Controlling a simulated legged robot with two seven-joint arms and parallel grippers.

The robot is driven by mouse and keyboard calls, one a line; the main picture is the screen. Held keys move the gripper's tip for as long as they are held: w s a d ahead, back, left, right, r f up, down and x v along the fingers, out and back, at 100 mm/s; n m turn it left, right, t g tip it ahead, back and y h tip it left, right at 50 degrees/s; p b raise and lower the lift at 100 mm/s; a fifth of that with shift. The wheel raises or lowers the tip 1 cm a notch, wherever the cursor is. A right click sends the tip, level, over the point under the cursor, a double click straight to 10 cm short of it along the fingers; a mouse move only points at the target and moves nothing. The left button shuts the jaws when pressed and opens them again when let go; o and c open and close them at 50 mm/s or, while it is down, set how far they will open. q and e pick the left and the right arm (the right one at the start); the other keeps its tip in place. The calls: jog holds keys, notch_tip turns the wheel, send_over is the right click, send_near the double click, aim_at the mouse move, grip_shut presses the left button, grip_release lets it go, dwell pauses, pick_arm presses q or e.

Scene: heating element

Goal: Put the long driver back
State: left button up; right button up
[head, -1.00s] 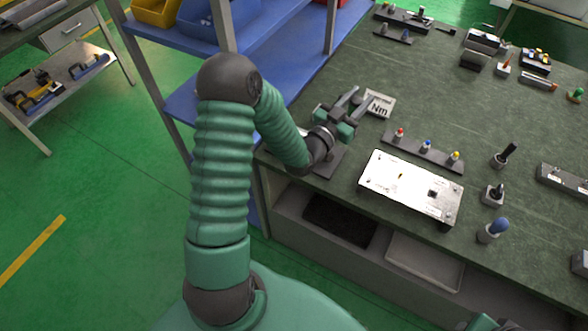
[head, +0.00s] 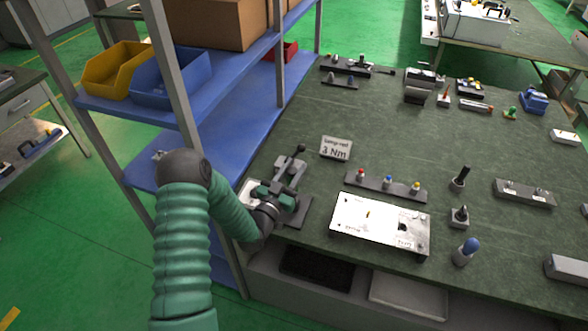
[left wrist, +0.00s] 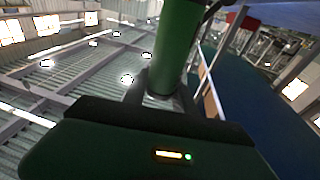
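My left gripper (head: 284,176) is low at the left front edge of the green table, over a dark grey plate (head: 297,212). Grey finger parts reach up and right, with a small black knob (head: 300,148) just beyond them. I cannot tell whether the knob belongs to a tool, or whether the fingers hold anything. I cannot pick out the long driver with certainty. The left wrist view shows a dark green housing (left wrist: 150,150) and a green cylinder (left wrist: 178,45). My right gripper is out of view.
A white panel (head: 380,222) lies right of the gripper, behind it a strip with red, blue and yellow caps (head: 385,187). Upright tools, one blue-handled (head: 467,250), stand farther right. Blue shelving (head: 210,140) borders the left.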

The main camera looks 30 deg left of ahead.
pick_arm(q)
jog(key=o, duration=0.5)
jog(key=shift+d, duration=0.1)
jog(key=shift+c, duration=0.2)
jog(key=s+d+f+b, duration=0.1)
jog(key=s+f+b, duration=0.15)
jog(key=s, duration=0.95)
jog(key=w+d+f+m+g+h, duration=0.2)
jog(key=w+d+f+m+g, duration=0.1)
jog(key=w+d+f+g, duration=0.25)
jog(key=s+d+r+n+g, duration=0.1)
jog(key=s+d+g, duration=0.4)
jog(key=s, duration=0.4)
jog(key=s+d+r+n+g, duration=0.1)
jog(key=s+d+g, duration=0.4)
jog(key=s, duration=0.4)
jog(key=shift+s+g, duration=0.2)
jog(key=shift+g, duration=0.65)
